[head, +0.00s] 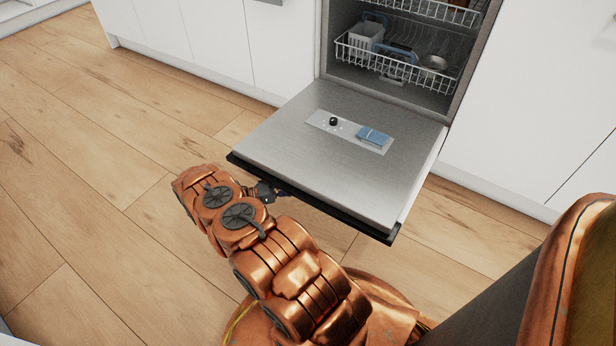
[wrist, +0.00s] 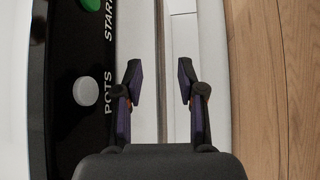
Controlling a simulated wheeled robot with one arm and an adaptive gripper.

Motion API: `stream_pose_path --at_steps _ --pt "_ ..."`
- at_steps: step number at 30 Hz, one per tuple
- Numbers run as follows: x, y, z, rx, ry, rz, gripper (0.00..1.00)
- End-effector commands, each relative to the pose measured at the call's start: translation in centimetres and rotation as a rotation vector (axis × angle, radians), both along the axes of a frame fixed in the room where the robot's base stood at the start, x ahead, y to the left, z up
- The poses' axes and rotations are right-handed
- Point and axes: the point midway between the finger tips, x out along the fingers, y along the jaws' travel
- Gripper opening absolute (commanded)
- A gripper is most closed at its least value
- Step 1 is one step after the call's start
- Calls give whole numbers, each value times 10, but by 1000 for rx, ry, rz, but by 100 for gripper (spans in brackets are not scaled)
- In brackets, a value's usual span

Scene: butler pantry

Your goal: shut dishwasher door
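The dishwasher door (head: 290,120) hangs fully lowered, its steel inner face up and roughly level above the floor. Its black front edge (head: 330,211) carries a control panel, seen close in the wrist view (wrist: 75,130) with a white button, a green button and the words POTS and START. My gripper (head: 268,190) is at the left part of this front edge, partly hidden by my arm. In the wrist view my gripper (wrist: 160,82) is open, its two fingers apart. Pale door surfaces show behind and between them. I cannot tell whether the fingers touch the door.
The dishwasher's lower rack (head: 398,68) is inside the cavity and holds a basket (head: 365,38) and a metal bowl (head: 433,63). White cabinets (head: 215,40) flank the machine on both sides. The wooden floor (head: 90,190) is clear to the left of the door.

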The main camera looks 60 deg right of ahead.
Motion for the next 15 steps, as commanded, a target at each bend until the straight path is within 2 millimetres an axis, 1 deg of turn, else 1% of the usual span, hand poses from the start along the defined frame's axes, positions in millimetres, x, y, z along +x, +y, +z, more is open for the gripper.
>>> stream_pose_path --at_steps 4,8,15 --pt "-6 -7 0 -1 0 2 39" --pt "-16 -16 2 -1 3 3 39" --pt "-37 -38 4 2 2 2 39"
